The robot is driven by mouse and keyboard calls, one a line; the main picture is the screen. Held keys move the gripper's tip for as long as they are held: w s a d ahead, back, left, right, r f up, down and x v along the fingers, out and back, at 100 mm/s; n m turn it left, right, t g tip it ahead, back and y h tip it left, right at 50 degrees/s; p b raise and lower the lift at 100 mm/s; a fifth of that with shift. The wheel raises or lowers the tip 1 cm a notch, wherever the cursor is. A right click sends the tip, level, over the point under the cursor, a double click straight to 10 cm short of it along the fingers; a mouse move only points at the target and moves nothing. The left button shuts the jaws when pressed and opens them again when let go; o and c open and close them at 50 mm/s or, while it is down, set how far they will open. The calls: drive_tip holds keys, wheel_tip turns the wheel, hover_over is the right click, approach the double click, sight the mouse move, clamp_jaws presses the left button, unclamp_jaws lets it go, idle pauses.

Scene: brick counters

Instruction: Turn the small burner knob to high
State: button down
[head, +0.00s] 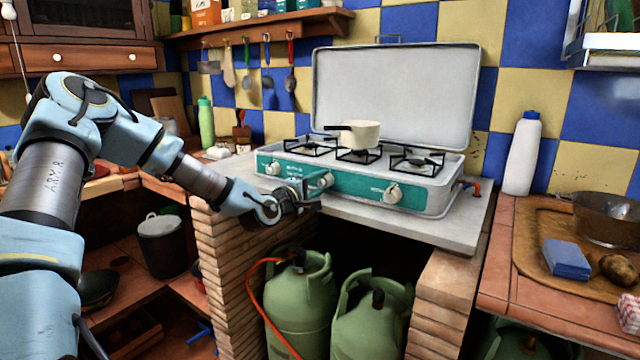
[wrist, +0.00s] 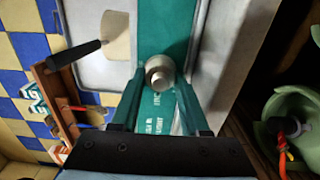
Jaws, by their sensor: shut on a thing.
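The stove (head: 437,195) has a teal front panel with three knobs in the head view. The left knob (head: 272,168) and the right knob (head: 392,194) stand clear of my arm. The middle knob (head: 327,180) is at the tips of my gripper (head: 314,192), which reaches in from the left. In the wrist view this round metallic knob (wrist: 159,73) sits between the two fingertips of my gripper (wrist: 163,80), which is shut on it. The knob's pointer and marks cannot be read. The middle burner, behind this knob, bears a cream saucepan (head: 362,134).
The saucepan's dark handle (head: 337,128) points left. Green gas cylinders (head: 300,300) with an orange hose stand under the counter (head: 440,232). A white bottle (head: 522,155) stands to the right of the stove. Brick pillars flank the opening below.

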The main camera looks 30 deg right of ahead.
drive_tip(key=shift+c, duration=2)
unclamp_jaws()
drive_tip(key=b+v, duration=0.1)
drive_tip(key=v, duration=0.9)
drive_tip(key=shift+s+a, duration=0.15)
drive_tip(key=shift+a, duration=0.25)
